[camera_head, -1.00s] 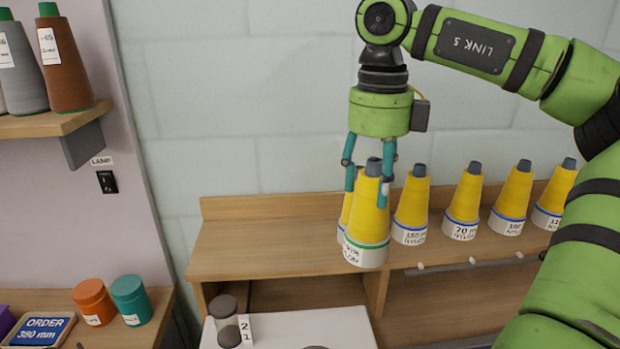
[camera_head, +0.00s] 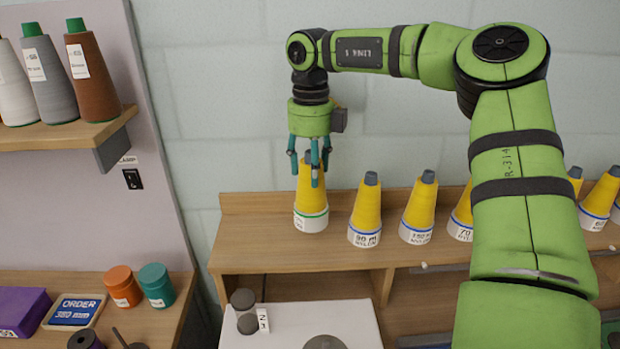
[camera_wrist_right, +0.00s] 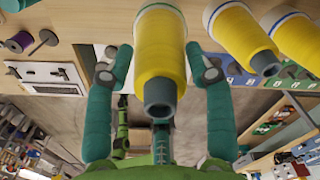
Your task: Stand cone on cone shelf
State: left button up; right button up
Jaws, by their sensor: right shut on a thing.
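A yellow cone (camera_head: 311,190) with a white base and a green ring is at the left end of the cone shelf (camera_head: 250,252), upright. My right gripper (camera_head: 310,172) is around its upper part from above, shut on it.
Several yellow cones with blue rings stand in a row to the right, the nearest (camera_head: 365,212) close beside the held one. My right arm covers part of the row. A wall shelf (camera_head: 70,132) with grey and brown cones is at the left. A white-topped unit (camera_head: 350,325) stands below.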

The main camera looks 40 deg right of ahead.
jog(key=shift+w+d+f+p, duration=0.1)
jog(key=shift+f+p, duration=0.8)
jog(key=shift+f, duration=1.85)
jog(key=o, duration=1)
notch_tip(320, 180, up, 12)
jog(key=shift+r+b, duration=0.25)
jog(key=shift+b, duration=0.5)
